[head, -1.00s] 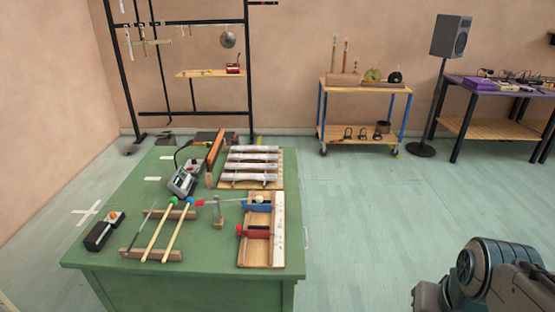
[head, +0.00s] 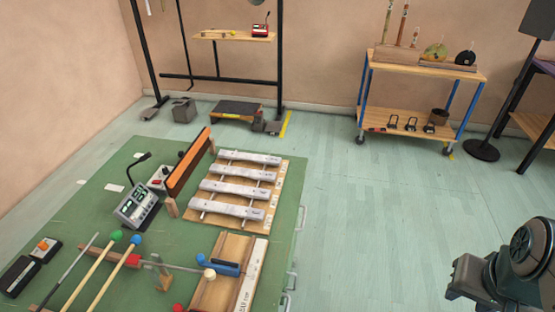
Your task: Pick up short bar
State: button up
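Several silver-grey metal bars lie side by side across a light wooden rack (head: 270,220) on the green table. The farthest bar (head: 250,158) looks slightly shorter than the nearest bar (head: 225,209), but distance may account for this. Between them lie two more bars, the second from the back (head: 243,175) and the third (head: 235,191). I cannot tell surely which one is the short bar. Part of my own arm shows at the lower right, away from the table. No gripper fingers can be made out, and nothing touches the bars.
Left of the rack stand an upright orange-edged wooden board (head: 189,165) and a grey meter (head: 135,206). Two mallets (head: 95,268) lie at the near left. A wooden jig with a blue clamp (head: 226,268) is in front. Floor right of the table is clear.

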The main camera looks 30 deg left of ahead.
aim_at(240, 212)
jog(key=i, duration=1.95)
jog(key=u, duration=3.6)
jog(key=i, duration=0.5)
